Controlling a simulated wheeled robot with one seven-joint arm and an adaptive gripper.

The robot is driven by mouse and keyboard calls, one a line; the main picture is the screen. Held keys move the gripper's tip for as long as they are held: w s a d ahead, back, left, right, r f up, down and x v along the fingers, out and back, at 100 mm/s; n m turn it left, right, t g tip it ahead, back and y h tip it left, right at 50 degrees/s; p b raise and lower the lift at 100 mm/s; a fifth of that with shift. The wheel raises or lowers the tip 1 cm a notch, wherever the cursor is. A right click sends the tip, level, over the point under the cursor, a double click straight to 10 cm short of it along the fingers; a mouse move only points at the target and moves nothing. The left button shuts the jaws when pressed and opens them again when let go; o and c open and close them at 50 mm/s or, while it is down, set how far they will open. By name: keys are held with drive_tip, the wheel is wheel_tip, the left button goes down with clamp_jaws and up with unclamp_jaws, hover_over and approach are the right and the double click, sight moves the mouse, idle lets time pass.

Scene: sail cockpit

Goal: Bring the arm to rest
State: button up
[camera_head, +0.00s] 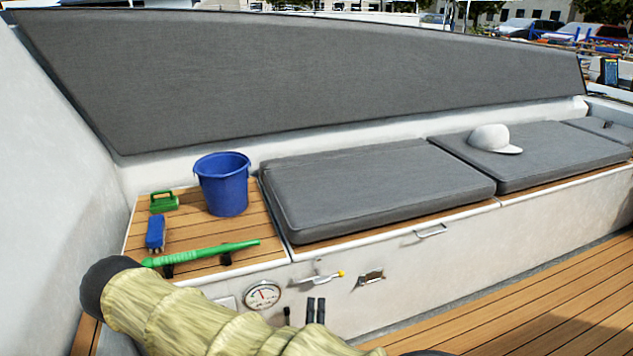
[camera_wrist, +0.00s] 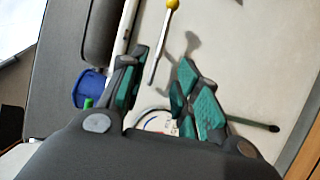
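My gripper (camera_wrist: 163,62) shows in the wrist view with its teal-padded fingers apart. No object is visibly clamped between them. A metal lever with a yellow knob (camera_wrist: 172,4) shows beyond the gap; I cannot tell its distance from the fingers. The round gauge (camera_wrist: 158,122) is partly hidden behind the gripper. In the head view my arm, in a pale yellow ribbed cover, crosses the bottom in front of the bench.
The deck (camera_head: 500,310) at right is clear.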

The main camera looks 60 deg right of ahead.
drive_tip(key=shift+s+a, duration=0.25)
drive_tip(key=shift+a, duration=0.15)
idle(0.3)
drive_tip(key=s+a+f+m+g+y, duration=0.2)
drive_tip(key=a+f+y, duration=0.2)
drive_tip(key=a+f, duration=0.2)
drive_tip(key=s+a+f+m+g+y, duration=0.2)
drive_tip(key=a+f+m+g+y, duration=0.1)
drive_tip(key=a+f, duration=0.25)
drive_tip(key=s+a+m+g+y, duration=0.15)
drive_tip(key=s+a+y, duration=0.25)
drive_tip(key=a, duration=0.7)
drive_tip(key=s+a+g+y, duration=0.3)
drive_tip(key=a+y, duration=0.2)
drive_tip(key=a, duration=0.6)
wheel_tip(320, 180, up, 21)
drive_tip(key=p, duration=2.2)
drive_tip(key=shift+d, duration=0.15)
drive_tip(key=shift+s+d+t, duration=0.1)
drive_tip(key=shift+s+t, duration=0.05)
drive_tip(key=shift+t, duration=0.1)
